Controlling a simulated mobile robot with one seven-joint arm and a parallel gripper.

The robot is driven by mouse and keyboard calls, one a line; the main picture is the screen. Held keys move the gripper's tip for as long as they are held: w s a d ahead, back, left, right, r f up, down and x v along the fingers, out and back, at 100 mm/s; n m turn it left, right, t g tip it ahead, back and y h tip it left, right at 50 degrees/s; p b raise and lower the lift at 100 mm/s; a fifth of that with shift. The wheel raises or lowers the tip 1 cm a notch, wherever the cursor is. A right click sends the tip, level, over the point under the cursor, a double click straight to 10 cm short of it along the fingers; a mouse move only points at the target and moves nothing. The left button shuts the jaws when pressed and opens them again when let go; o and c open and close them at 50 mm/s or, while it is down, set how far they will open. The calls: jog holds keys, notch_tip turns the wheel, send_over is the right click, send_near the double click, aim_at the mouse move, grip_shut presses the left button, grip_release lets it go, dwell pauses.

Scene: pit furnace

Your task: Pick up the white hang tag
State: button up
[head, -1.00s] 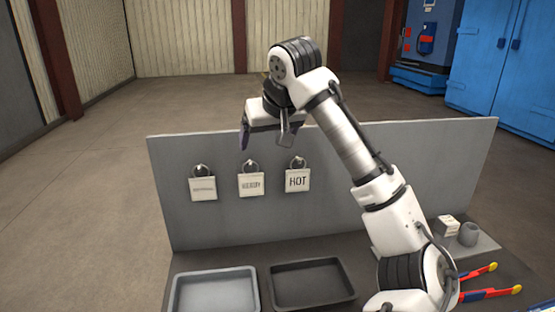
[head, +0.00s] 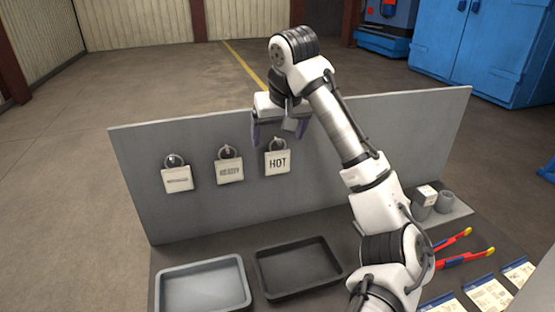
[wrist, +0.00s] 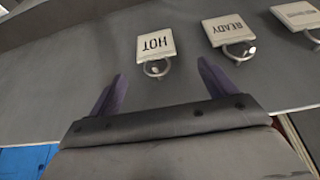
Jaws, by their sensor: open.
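Three whitish square tags hang by rings from hooks on an upright grey panel (head: 330,190). In the head view, the right tag reads HOT (head: 277,163), the middle tag reads READY (head: 229,171), and the left tag (head: 178,180) has lettering too small to read. My gripper (head: 280,132) is open and empty, just above the HOT tag in the picture. In the wrist view, the purple fingers of my gripper (wrist: 161,72) point toward the HOT tag (wrist: 157,42), with its ring between and just beyond the tips. The READY tag (wrist: 229,30) and left tag (wrist: 298,14) lie to the right.
A light grey tray (head: 203,268) and a dark tray (head: 298,250) lie in front of the panel. At right are a small white block (head: 427,195), a grey cup (head: 446,200), red-and-blue handled tools (head: 464,259) and printed cards (head: 488,294). Floor behind the panel is clear.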

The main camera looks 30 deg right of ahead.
aim_at(280, 140)
jog(key=x, duration=0.1)
jog(key=p+x, duration=0.1)
jog(key=x, duration=0.1)
jog(key=p+x, duration=0.1)
jog(key=shift+d+f, duration=0.35)
jog(key=shift+w+f, duration=0.15)
jog(key=shift+f, duration=0.15)
jog(key=c, duration=1)
